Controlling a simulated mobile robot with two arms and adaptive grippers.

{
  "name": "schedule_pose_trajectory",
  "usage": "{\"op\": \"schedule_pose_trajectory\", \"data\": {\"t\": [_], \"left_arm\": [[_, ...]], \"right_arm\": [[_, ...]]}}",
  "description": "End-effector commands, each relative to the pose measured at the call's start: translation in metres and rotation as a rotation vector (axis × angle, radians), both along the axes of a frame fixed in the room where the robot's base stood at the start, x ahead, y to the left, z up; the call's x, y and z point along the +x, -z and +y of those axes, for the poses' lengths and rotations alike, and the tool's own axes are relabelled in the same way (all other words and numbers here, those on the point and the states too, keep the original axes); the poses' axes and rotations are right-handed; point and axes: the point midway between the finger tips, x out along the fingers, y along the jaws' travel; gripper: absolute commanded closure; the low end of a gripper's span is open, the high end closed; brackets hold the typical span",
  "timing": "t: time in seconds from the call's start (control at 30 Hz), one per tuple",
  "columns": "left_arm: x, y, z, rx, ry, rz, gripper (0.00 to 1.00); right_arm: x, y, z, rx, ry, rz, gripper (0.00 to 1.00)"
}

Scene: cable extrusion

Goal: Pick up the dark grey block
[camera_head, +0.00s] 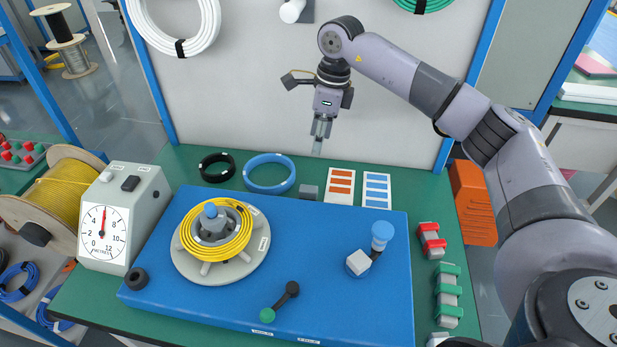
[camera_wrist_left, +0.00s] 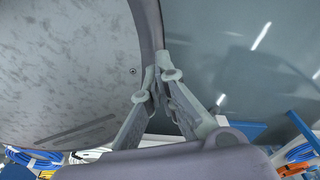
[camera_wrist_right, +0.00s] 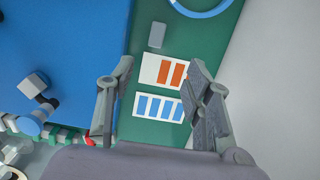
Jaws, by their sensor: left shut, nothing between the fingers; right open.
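The dark grey block (camera_head: 308,192) is a small box on the green table, just behind the blue board and left of the orange-striped card. It also shows in the right wrist view (camera_wrist_right: 157,35), beyond the fingertips, with nothing touching it. My right gripper (camera_head: 317,150) hangs pointing down above the back of the table, a little behind and above the block. In the right wrist view its fingers (camera_wrist_right: 161,64) are spread wide and empty. My left gripper (camera_wrist_left: 160,78) is shut and empty; it is outside the head view.
An orange-striped card (camera_head: 340,186) and a blue-striped card (camera_head: 376,190) lie right of the block. A blue ring (camera_head: 269,188) and black ring (camera_head: 216,167) lie to its left. The blue board (camera_head: 320,260) carries a yellow cable coil (camera_head: 245,237). A pale panel (camera_head: 300,110) stands behind.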

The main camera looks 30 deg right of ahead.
Motion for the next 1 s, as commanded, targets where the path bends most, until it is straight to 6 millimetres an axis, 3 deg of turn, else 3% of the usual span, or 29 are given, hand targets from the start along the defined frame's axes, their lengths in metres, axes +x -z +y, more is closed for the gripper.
{"op": "schedule_pose_trajectory", "data": {"t": [0.1,0.3,0.53,0.73,1.0], "left_arm": [[-0.020,-0.001,0.005,0.008,0.001,0.029,1.00],[-0.032,-0.006,0.008,0.011,0.001,0.047,1.00],[-0.024,-0.012,0.007,0.010,0.001,0.034,1.00],[-0.009,-0.014,0.006,0.007,0.001,0.011,1.00],[-0.013,-0.025,0.005,0.006,0.000,0.017,1.00]], "right_arm": [[0.000,0.015,0.002,-0.001,-0.001,0.006,0.53],[0.004,0.057,0.007,0.000,-0.001,0.006,0.53],[0.008,0.102,0.013,0.001,-0.001,0.005,0.53],[0.010,0.119,0.015,0.000,0.000,0.002,0.53],[0.010,0.151,0.019,-0.001,0.000,0.006,0.53]]}}
